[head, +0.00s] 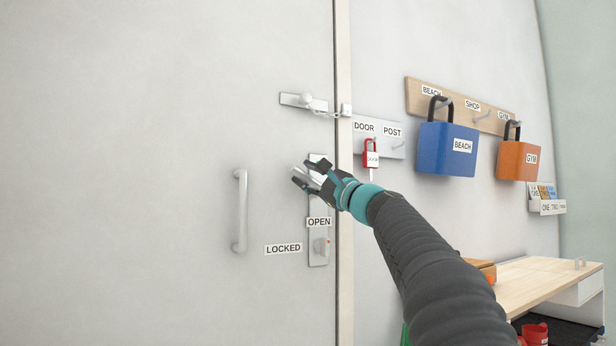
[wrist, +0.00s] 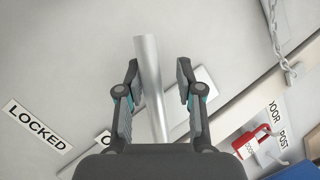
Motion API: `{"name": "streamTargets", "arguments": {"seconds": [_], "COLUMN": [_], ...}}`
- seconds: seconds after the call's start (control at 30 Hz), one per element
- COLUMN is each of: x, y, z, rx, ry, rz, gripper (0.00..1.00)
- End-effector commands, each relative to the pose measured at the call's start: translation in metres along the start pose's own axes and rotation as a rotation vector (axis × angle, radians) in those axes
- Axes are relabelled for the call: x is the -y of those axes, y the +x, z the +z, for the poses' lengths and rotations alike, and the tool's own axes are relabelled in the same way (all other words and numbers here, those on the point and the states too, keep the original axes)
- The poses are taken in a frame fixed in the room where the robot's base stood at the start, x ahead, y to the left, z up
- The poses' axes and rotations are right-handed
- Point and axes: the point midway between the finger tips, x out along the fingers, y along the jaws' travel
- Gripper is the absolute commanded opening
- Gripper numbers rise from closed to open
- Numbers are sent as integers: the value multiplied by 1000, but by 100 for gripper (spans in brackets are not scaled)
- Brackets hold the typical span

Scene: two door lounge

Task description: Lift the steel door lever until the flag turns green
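The steel door lever (wrist: 149,80) is a smooth grey bar in the wrist view, running lengthwise between my fingers. My gripper (wrist: 158,72) is open, with one finger on each side of the lever and a gap showing on both sides. In the head view my gripper (head: 315,176) is at the lock plate (head: 318,257) on the door's right edge, and the lever's silver end (head: 302,183) shows just left of it. My gripper covers much of the upper plate. I see no green flag in either view.
A vertical pull handle (head: 240,210) is left of the plate. A chain latch (head: 305,101) is above. Right of the door hang a red padlock (head: 370,153), a blue BEACH padlock (head: 447,148) and an orange GYM padlock (head: 518,160). A wooden desk (head: 543,281) stands lower right.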

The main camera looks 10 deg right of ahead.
Motion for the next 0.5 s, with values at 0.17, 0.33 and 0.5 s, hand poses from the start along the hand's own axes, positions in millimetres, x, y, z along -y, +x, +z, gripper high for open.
{"name": "streamTargets", "arguments": {"seconds": [0.17, 0.33, 0.5], "x": [0, 0, 1], "y": [0, -2, -16], "z": [0, 0, 1], "rx": [1, 1, 0], "ry": [0, -1, -1], "rz": [0, 0, 0], "gripper": [44, 44, 44]}}
